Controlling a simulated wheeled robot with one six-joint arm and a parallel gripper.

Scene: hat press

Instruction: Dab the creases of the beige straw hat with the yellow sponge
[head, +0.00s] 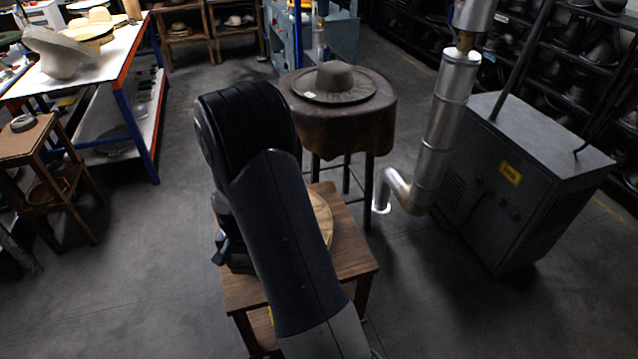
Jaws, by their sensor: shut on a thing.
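A round beige brim, which looks like the straw hat (321,217), lies on a small wooden table (352,262) in the middle of the head view. My dark arm crosses in front of it and hides most of it, including the crown and any creases. A dark part of my gripper (222,246) shows at the left edge of the arm, over the table's left side. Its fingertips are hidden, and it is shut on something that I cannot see. I cannot make out the yellow sponge. Whether the gripper's load touches the hat is hidden.
A dark grey hat (335,83) rests on a leather-covered round stand (379,118) behind. A metal duct (447,120) and a grey cabinet (510,190) stand on the right. A white workbench (95,62) with hats is at left. Open floor lies between.

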